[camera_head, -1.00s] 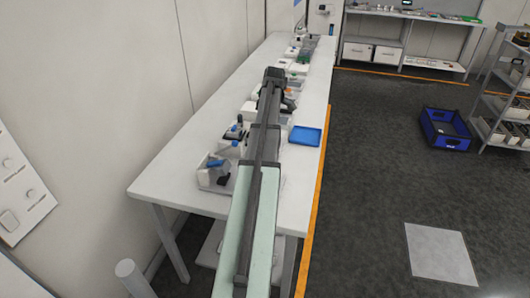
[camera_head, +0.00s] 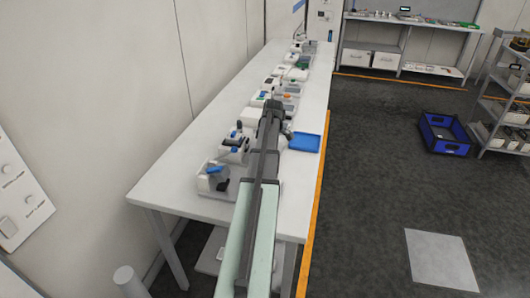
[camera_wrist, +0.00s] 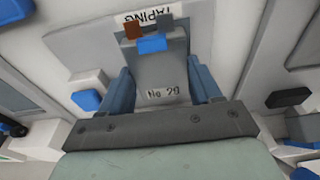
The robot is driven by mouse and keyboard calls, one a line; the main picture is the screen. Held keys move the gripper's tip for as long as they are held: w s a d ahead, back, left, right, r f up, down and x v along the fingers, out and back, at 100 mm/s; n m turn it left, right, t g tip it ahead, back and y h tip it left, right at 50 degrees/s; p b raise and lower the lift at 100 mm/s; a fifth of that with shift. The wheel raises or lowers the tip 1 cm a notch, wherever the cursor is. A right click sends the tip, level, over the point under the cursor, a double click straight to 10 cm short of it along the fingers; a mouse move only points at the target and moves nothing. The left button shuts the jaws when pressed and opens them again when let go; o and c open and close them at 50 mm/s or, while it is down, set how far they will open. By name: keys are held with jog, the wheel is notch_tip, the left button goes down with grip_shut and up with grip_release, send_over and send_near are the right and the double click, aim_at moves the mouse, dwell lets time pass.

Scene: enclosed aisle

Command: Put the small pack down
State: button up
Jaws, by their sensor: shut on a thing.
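My gripper (camera_wrist: 162,82) points down over the bench, its two blue-grey fingers spread apart in the wrist view. Between them is a grey piece, which I take to be the small pack (camera_wrist: 160,72); its edges are hard to tell from the grey surface behind. A "No 20" label shows between the fingers, and I cannot tell which surface bears it. Beyond the fingertips are a bright blue block (camera_wrist: 152,43), a brown piece (camera_wrist: 133,28) and a "TAPING" label. In the head view my arm hides the fingers and the pack.
The white bench (camera_head: 190,165) carries a row of small fixtures along its length. A blue tray (camera_head: 304,142) lies near its right edge, right of my arm. A blue crate (camera_head: 444,133) stands on the floor by a shelf rack (camera_head: 505,100). The bench's left strip is clear.

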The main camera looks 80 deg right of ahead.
jog(key=shift+f, duration=0.15)
jog(key=o, duration=1.3)
jog(key=shift+c, duration=0.2)
notch_tip(320, 180, up, 12)
jog(key=s, duration=0.2)
jog(key=shift+w, duration=0.15)
